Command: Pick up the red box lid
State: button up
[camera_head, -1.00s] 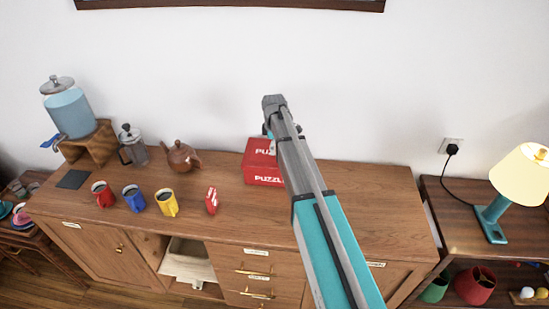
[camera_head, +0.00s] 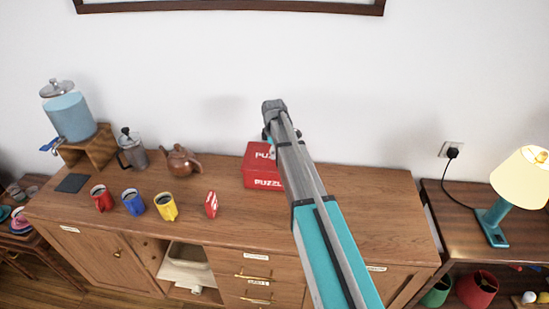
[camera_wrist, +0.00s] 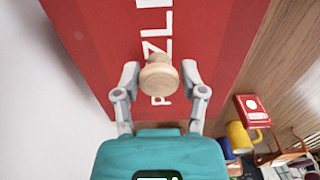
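The red box (camera_head: 264,183) with white "PUZZLE" lettering stands on the wooden sideboard. Its red lid (camera_head: 258,150) is on top and partly hidden behind my arm in the head view. In the wrist view the lid (camera_wrist: 215,25) fills the upper middle, with a pale wooden knob (camera_wrist: 160,78) on it. My gripper (camera_wrist: 160,70) is open, one finger on each side of the knob, with a small gap seen on both sides. In the head view my gripper is mostly hidden by the arm.
Left of the box are a small red box (camera_head: 211,204), yellow (camera_head: 166,208), blue (camera_head: 133,203) and red (camera_head: 102,199) mugs, and a brown teapot (camera_head: 182,160). The white wall (camera_head: 350,80) is close behind. The sideboard's right part (camera_head: 380,205) is clear.

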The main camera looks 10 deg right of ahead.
grip_shut()
jog(key=shift+r, duration=0.15)
notch_tip(320, 180, up, 3)
jog(key=p, duration=0.3)
jog(key=s+a+r+p, duration=0.2)
jog(key=s+r+p, duration=0.7)
jog(key=s, duration=0.5)
jog(key=shift+r+p, duration=0.35)
jog(key=shift+p, duration=0.2)
jog(key=shift+w, duration=0.2)
jog(key=w+d+f+b, duration=0.2)
jog(key=w, duration=1.1)
jog(key=shift+w, duration=0.4)
jog(key=shift+f, duration=0.1)
